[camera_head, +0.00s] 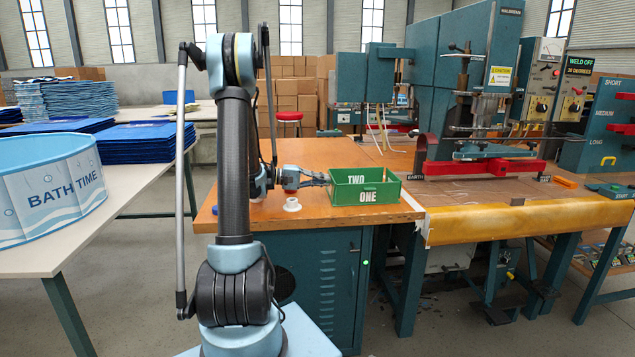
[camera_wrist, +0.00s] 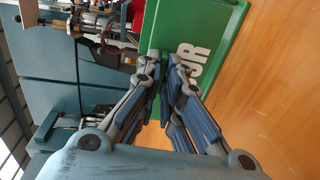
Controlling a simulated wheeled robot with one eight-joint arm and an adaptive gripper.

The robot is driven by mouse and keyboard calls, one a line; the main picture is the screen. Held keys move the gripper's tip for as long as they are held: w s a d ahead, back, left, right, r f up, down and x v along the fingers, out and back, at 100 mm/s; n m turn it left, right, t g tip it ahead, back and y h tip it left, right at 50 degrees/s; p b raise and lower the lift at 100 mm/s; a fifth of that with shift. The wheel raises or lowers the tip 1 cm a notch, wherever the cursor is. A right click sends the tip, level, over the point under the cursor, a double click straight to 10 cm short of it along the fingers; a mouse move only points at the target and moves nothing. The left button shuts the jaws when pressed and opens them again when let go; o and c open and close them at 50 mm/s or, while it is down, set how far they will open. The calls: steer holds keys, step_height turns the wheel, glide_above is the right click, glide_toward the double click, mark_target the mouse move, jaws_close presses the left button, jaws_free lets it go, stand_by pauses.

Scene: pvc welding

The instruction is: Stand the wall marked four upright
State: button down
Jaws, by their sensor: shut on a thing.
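A green box (camera_head: 345,197) stands on the wooden worktop (camera_head: 290,160), with the wall marked ONE in front and the wall marked TWO (camera_head: 356,180) behind. My gripper (camera_head: 327,180) is at the box's left end. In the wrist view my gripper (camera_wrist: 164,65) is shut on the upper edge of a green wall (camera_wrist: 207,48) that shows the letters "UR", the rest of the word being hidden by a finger. This wall looks raised, near upright, at the left end. Whether it meets the neighbouring walls at the corners cannot be told.
A white spool-like piece (camera_head: 292,205) sits on the worktop left of the box. The welding machine (camera_head: 480,165) with its red bar stands to the right. A blue BATH TIME pool wall (camera_head: 50,185) is on the left table. The worktop in front of the box is narrow.

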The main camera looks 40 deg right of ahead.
steer(key=shift+s, duration=0.1)
steer(key=c, duration=1.8)
jaws_free()
steer(key=shift+f, duration=0.1)
steer(key=shift+o, duration=0.2)
steer(key=v, duration=1.2)
